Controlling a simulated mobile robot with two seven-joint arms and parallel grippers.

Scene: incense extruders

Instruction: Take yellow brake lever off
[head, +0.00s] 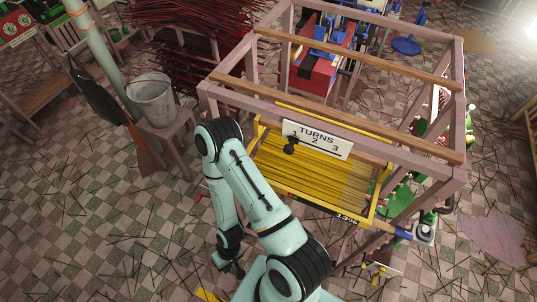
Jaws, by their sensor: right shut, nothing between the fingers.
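A small yellow piece (378,268) sits low on the right, below the frame's front corner. It may be the yellow brake lever, but it is too small to be sure. Another yellow strip (207,295) shows at the bottom edge; I cannot tell what it is. My right gripper (238,270) hangs low at the bottom, left of the small yellow piece and apart from it. It points down, shut and empty. My left gripper is not in view.
A wooden frame (300,112) holds a yellow tray (374,205) of yellow sticks and a "TURNS" sign (317,140). A bucket (152,98) stands on a stool at left. Loose sticks litter the checkered floor (90,220), otherwise open at lower left.

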